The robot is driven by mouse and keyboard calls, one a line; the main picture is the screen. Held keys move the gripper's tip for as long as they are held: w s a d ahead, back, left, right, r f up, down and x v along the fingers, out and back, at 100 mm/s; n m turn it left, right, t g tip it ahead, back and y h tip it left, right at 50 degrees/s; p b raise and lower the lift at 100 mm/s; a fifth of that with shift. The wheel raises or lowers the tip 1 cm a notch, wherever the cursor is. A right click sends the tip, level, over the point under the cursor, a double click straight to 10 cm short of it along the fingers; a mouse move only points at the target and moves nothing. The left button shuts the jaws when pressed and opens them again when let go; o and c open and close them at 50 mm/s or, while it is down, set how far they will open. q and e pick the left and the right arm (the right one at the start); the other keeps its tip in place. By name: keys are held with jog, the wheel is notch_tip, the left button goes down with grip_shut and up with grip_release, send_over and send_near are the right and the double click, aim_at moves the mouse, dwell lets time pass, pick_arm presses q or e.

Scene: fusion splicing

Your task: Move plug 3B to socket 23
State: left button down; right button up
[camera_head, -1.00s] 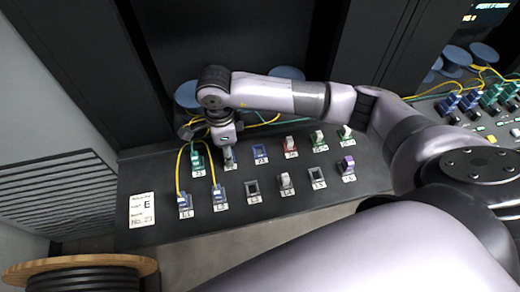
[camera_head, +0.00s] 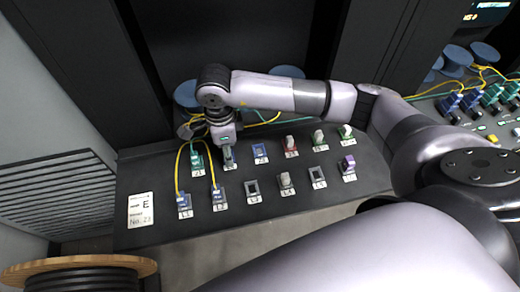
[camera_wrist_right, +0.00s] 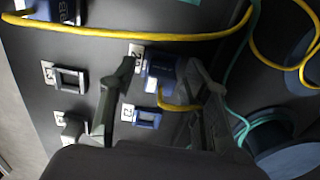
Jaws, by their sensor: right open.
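My right gripper (camera_head: 226,146) is over the second position of the panel's back row. In the right wrist view its two open fingers (camera_wrist_right: 160,80) stand on either side of a blue plug (camera_wrist_right: 160,68) with a yellow cable. I cannot tell whether they touch it, and no 3B marking is readable. An empty blue-framed socket (camera_head: 260,152), apparently 23, is just right of the gripper. It also shows in the right wrist view (camera_wrist_right: 147,119), nearer the camera than the plug. My left gripper is out of view.
Blue plugs with yellow cables (camera_head: 184,203) (camera_head: 219,198) sit in the front row; a green one (camera_head: 197,160) stands beside the gripper. Several capped sockets lie right. Yellow and green cables run behind. A card (camera_head: 140,210) reads E, No. 23. A cable drum (camera_head: 80,265) stands front left.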

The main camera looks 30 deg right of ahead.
jog(key=shift+b, duration=0.35)
dwell(0.4)
jog(key=shift+c, duration=0.5)
grip_shut()
jog(key=shift+r, duration=0.2)
dwell(0.3)
jog(key=shift+r+p, duration=1.65)
jog(key=shift+r, duration=1.2)
jog(key=shift+w+a, duration=0.1)
